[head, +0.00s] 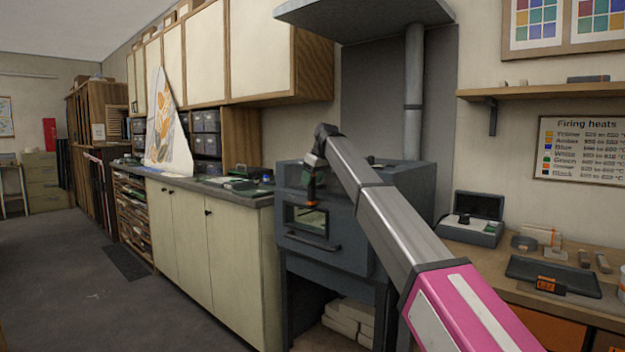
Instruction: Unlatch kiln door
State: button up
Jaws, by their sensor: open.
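The kiln (355,248) is a dark blue-grey metal box on a stand right of the cream cabinets. Its front door has a small window (306,218) and a dark bar handle (312,243) below it. My arm reaches in from the lower right. My gripper (311,198) is small and dark with some orange, pointing down in front of the upper kiln front, above the window. It is open, and nothing shows between its fingers. I cannot make out the latch or whether my gripper touches the kiln. My arm hides part of the kiln's front and right side.
A grey hood (360,14) and flue pipe (413,90) rise above the kiln. Pale bricks (350,318) lie under it. A worktop (258,197) with painted glass adjoins on the left. A wooden bench (478,252) with tools stands right. The floor (75,285) at left is clear.

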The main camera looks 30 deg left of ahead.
aim_at(314, 186)
grip_shut()
jog(key=shift+d, duration=0.1)
jog(key=shift+s+d+f+t+y, duration=0.15)
jog(key=shift+d+y, duration=0.1)
jog(key=shift+y, duration=0.35)
jog(key=shift+s+d+f+t+y, duration=0.15)
jog(key=shift+d+y, duration=0.1)
jog(key=shift+y, duration=0.35)
jog(key=y, duration=0.2)
jog(key=d+y, duration=0.1)
jog(key=shift+s+d+f+t, duration=0.15)
jog(key=shift+f+t, duration=0.1)
jog(key=shift+t, duration=0.15)
jog(key=y, duration=0.2)
jog(key=f+t+y, duration=0.1)
jog(key=shift+d+y, duration=0.35)
jog(key=shift+y, duration=0.05)
jog(key=shift+d+f+t+y, duration=0.1)
jog(key=shift+f+t+y, duration=0.15)
jog(key=shift+y, duration=0.65)
jog(key=shift+d+f+t+y, duration=0.1)
jog(key=shift+f+t+y, duration=0.15)
jog(key=shift+y, duration=0.65)
